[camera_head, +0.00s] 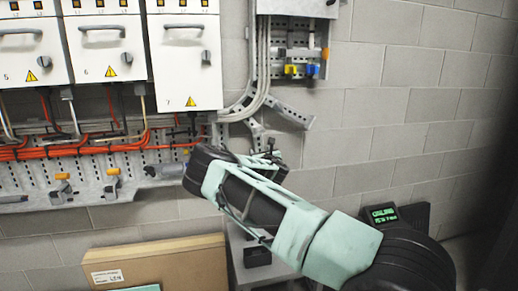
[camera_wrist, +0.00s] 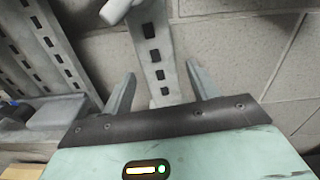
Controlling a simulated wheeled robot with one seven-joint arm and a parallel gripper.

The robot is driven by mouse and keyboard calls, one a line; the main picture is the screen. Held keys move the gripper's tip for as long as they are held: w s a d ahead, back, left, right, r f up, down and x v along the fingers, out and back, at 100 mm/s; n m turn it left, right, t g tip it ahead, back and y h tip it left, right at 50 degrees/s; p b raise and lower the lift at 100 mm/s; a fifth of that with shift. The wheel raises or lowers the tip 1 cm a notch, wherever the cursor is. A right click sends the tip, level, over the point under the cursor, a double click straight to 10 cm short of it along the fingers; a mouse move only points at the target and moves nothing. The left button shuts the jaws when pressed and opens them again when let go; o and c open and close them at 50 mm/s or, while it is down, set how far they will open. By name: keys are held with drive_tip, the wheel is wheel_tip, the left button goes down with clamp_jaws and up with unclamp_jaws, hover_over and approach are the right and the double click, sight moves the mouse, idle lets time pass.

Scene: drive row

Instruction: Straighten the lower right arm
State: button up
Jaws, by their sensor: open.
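A slotted grey metal arm (camera_wrist: 155,60) runs down between my fingers in the wrist view. Its lower end is at or behind the fingertip line, and I cannot tell whether either finger touches it. My gripper (camera_wrist: 160,88) is open, one finger on each side of the arm. In the head view, two slotted arms stick out at the lower right of the wall rail: an upper one (camera_head: 290,112) angled down to the right, and a lower one (camera_head: 253,130) slanting down behind my gripper (camera_head: 268,150). My gripper partly hides the lower one.
Cabinets (camera_head: 185,55) with handles hang above a slotted rail with orange cables (camera_head: 80,148). Conduits (camera_head: 262,60) run down beside the arms. The block wall at right is bare.

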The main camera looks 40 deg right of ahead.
sight(261, 150)
drive_tip(key=shift+x, duration=1.7)
drive_tip(key=shift+c, duration=0.3)
clamp_jaws()
drive_tip(key=shift+s+d+f+n+b, duration=0.25)
drive_tip(key=shift+d+n+b, duration=0.15)
drive_tip(key=shift+b, duration=0.7)
drive_tip(key=n+b, duration=0.1)
drive_tip(key=b, duration=0.1)
drive_tip(key=d+n+b, duration=0.1)
drive_tip(key=b, duration=0.1)
drive_tip(key=shift+s+r, duration=0.1)
drive_tip(key=shift+s, duration=0.2)
drive_tip(key=n+b, duration=0.1)
drive_tip(key=d+r+n+b, duration=0.1)
drive_tip(key=b, duration=0.1)
drive_tip(key=shift+s+d+b, duration=0.2)
drive_tip(key=shift+s+b, duration=0.1)
drive_tip(key=shift+s, duration=0.1)
drive_tip(key=shift+s+d+r+n+b, duration=0.15)
drive_tip(key=shift+d+r+n+b, duration=0.1)
drive_tip(key=shift+r+n+b, duration=0.45)
drive_tip(key=shift+f, duration=0.15)
drive_tip(key=shift+o, duration=0.3)
unclamp_jaws()
